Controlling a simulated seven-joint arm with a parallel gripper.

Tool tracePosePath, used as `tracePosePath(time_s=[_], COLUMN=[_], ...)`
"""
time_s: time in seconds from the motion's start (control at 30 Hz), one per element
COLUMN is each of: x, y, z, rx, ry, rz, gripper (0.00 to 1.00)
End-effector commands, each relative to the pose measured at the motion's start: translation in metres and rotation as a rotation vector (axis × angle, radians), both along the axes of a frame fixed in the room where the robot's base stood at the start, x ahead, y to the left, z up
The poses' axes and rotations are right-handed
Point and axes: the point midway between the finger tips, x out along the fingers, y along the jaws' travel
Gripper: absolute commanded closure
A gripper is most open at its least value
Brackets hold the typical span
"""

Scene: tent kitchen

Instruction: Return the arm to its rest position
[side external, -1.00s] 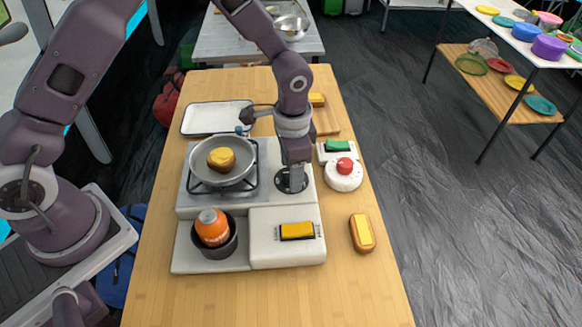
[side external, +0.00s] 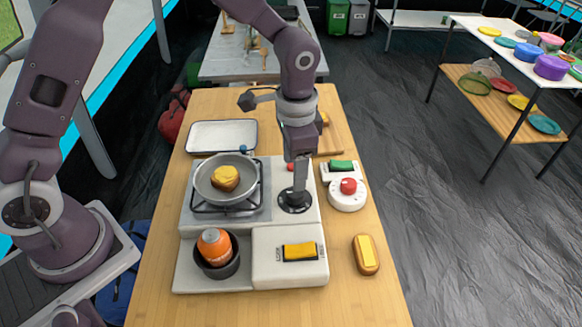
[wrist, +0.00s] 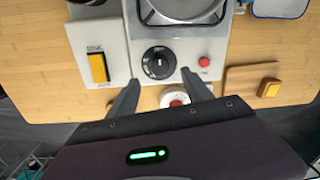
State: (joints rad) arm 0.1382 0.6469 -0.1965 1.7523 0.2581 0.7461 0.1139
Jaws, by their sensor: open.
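My gripper (side external: 299,184) points down above the black stove knob (side external: 294,201) on the right part of the white stove. In the wrist view my gripper (wrist: 161,76) has its two fingers spread, with nothing between them. The knob (wrist: 158,62) shows just beyond the fingertips, and my gripper looks apart from it. A grey pan (side external: 211,197) sits on the burner with a brown, yellow-topped piece of food (side external: 225,179) in it.
A dark pot (side external: 218,268) holds an orange bottle (side external: 213,246). A yellow switch (side external: 299,251) is on the front box. A white dial with a red knob (side external: 348,186) stands right of the stove. A white tray (side external: 221,136) and cutting board (side external: 331,137) lie behind.

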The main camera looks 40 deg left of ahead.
Motion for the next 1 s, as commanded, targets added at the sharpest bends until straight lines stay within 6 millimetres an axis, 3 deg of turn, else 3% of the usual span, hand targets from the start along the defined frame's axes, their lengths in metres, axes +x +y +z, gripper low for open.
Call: tracePosePath(time_s=[0.07,0.17,0.2,0.3,0.4,0.5,0.63,1.0], x=[-0.006,-0.033,-0.05,-0.1,-0.152,-0.195,-0.226,-0.234], y=[0.01,0.034,0.045,0.068,0.083,0.09,0.092,0.092], z=[0.028,0.088,0.112,0.157,0.182,0.188,0.186,0.184], rx=[0.002,0.0,-0.006,-0.034,-0.082,-0.136,-0.187,-0.203], ry=[-0.038,-0.122,-0.159,-0.247,-0.33,-0.394,-0.441,-0.454], rz=[0.032,0.124,0.172,0.291,0.404,0.492,0.554,0.572], gripper=[0.42,0.42,0.42,0.42,0.42,0.42,0.42,0.42])
